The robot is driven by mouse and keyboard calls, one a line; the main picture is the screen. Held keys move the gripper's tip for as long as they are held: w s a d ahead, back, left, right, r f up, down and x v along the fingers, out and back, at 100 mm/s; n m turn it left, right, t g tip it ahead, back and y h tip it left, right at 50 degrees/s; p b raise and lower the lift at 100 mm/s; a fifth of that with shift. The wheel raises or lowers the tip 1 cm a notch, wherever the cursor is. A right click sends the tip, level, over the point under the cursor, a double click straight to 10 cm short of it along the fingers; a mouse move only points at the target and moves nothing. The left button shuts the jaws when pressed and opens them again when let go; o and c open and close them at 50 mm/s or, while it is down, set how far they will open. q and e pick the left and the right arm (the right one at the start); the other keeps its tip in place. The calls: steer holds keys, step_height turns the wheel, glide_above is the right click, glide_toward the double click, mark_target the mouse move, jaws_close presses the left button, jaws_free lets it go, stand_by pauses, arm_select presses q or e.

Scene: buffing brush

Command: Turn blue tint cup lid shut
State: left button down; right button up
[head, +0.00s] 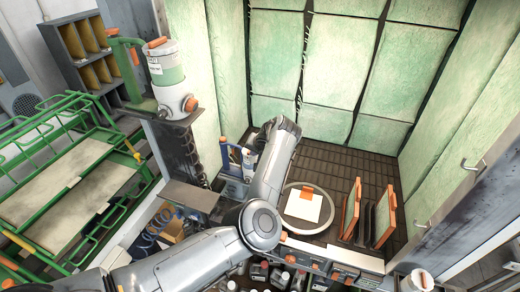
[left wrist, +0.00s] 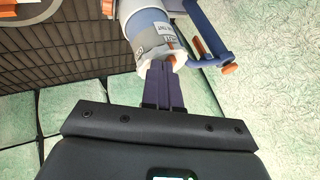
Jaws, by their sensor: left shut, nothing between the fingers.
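The blue tint cup (left wrist: 150,28) has a blue-grey body and a grey label band in the left wrist view. Its white lid (left wrist: 178,60), with a small orange part, is at the end facing my gripper. My left gripper (left wrist: 163,68) is shut and empty, its dark fingertips right at the lid; I cannot tell whether they touch. In the head view the cup (head: 249,160) shows partly beside my left forearm, and the gripper is hidden by the arm. I cannot tell how far the lid is turned. My right gripper is not in view.
A blue bracket (left wrist: 213,50) with an orange bar stands close beside the cup. In the booth are a round turntable (head: 306,228) with a white sheet and orange-edged panels (head: 384,217). A green-white canister (head: 167,66) stands at left. Green padded walls close in the booth.

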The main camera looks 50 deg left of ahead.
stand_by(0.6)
arm_select(q)
steer(key=shift+w+b, duration=0.55)
steer(key=shift+w, duration=0.25)
